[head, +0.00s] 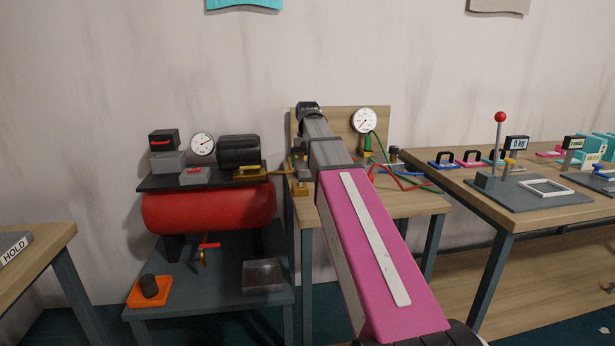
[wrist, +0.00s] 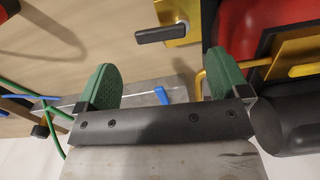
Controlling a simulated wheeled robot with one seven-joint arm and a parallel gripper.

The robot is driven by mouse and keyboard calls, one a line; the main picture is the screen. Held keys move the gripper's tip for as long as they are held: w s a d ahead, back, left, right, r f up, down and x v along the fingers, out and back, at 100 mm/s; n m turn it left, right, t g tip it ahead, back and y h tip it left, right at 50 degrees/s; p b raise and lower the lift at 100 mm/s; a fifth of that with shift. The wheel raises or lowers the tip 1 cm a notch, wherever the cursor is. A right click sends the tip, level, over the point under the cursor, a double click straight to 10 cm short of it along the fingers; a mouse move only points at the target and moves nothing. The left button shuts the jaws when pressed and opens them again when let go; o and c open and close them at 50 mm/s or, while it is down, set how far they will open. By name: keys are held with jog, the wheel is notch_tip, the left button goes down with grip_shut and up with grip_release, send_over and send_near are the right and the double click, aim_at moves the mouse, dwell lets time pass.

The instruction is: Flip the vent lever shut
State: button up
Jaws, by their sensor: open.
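In the wrist view, a black lever (wrist: 163,34) sticks out sideways from a brass block (wrist: 184,18) on the wooden bench top. A small blue lever (wrist: 162,95) shows between my fingers, near a thin pale rod on a grey plate. No label is legible, so I cannot tell which lever is the vent one. My gripper (wrist: 164,62) is open, its two green finger pads wide apart with nothing held. The black lever lies beyond the fingertips, apart from them. In the head view, my arm hides most of this area.
A red tank (head: 208,212) with black fittings stands left of my arm; a yellow pipe (wrist: 212,75) passes close to my right finger in the wrist view. A dial gauge (head: 364,120) and coloured hoses (head: 400,181) are right of my arm.

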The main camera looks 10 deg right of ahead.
jog(key=shift+f, duration=2.85)
